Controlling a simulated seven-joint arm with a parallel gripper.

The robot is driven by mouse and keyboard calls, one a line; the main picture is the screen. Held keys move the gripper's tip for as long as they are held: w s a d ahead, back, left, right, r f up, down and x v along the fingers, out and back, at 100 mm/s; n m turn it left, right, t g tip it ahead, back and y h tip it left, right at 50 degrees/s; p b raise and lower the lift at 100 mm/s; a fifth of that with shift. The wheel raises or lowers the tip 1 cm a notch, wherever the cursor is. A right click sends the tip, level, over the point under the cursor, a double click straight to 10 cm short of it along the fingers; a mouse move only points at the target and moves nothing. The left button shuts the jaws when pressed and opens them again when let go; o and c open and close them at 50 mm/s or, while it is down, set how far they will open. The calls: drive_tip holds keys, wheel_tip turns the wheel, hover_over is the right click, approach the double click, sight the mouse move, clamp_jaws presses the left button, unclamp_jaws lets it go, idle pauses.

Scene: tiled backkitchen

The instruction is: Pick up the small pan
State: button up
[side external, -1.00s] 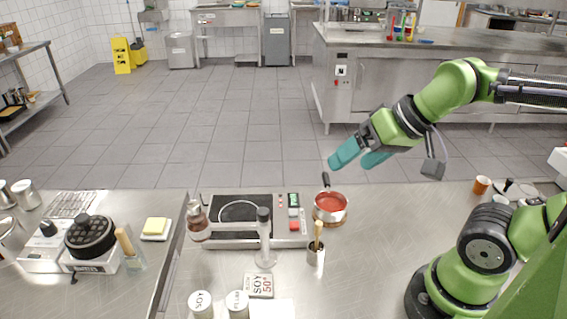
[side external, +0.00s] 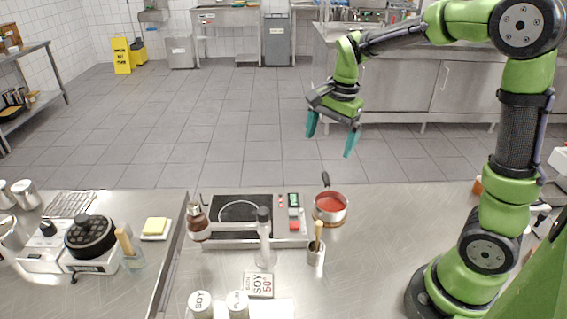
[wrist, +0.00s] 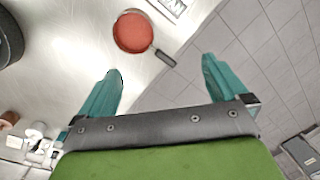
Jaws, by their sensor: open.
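The small pan (side external: 331,208) holds something red and stands on the steel counter, just right of the cooktop unit. Its dark handle (side external: 326,180) points toward the counter's back edge. In the wrist view the pan (wrist: 133,32) lies ahead of the fingertips, with its handle (wrist: 164,57) pointing down and right toward the counter edge. My gripper (side external: 333,140) is open and empty, with teal fingers pointing down, above and behind the pan in the side view. In the wrist view the gripper (wrist: 160,72) shows both fingers wide apart with nothing between them.
The cooktop (side external: 240,212) stands left of the pan. A small container with a wooden-handled tool (side external: 316,254) and a clear bottle (side external: 265,240) stand in front. Orange cups (side external: 478,186) are near my arm. The counter right of the pan is largely clear.

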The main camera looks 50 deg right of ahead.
sight(326, 178)
drive_tip(key=w+d+m+g+h, duration=0.1)
drive_tip(key=w+d+m, duration=0.25)
drive_tip(key=m, duration=0.45)
drive_tip(key=shift+m, duration=0.9)
drive_tip(key=f, duration=1.1)
drive_tip(key=shift+s+d+f, duration=0.2)
drive_tip(key=shift+s+d, duration=0.05)
drive_tip(key=shift+s, duration=0.15)
drive_tip(key=shift+s+f, duration=0.15)
drive_tip(key=shift+f, duration=2.45)
drive_tip(key=c, duration=0.8)
drive_tip(key=shift+r, duration=0.15)
